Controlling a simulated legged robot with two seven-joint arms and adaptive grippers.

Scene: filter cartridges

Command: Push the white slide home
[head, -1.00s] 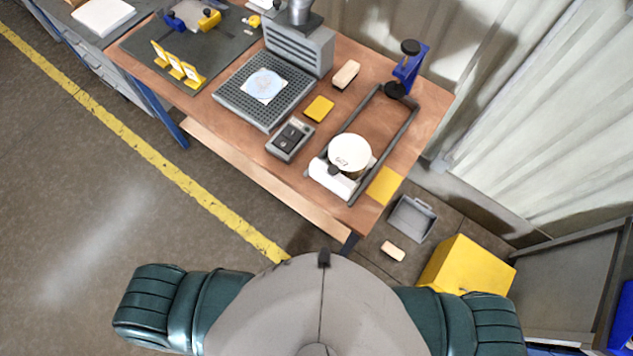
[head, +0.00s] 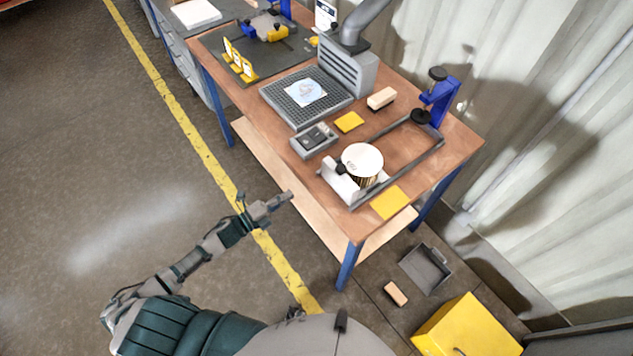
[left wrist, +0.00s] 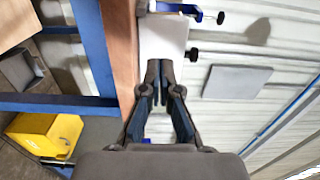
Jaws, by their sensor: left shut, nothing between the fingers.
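The white slide (head: 339,183) is a white block with a black knob, at the front end of two grey rails (head: 403,172) on the bench. A cartridge (head: 362,163) with a round white top stands right behind it, between the rails. My left gripper (head: 287,197) is shut and empty, in front of the bench's front edge and left of the slide, with a gap between them. In the left wrist view the shut fingertips (left wrist: 161,66) point at the white slide (left wrist: 163,38), whose knob shows at its right. My right gripper is out of view.
A blue clamp (head: 439,98) stands at the rails' far end. A yellow square (head: 388,202) lies at the near right corner. A grey bin (head: 427,268) is on the floor.

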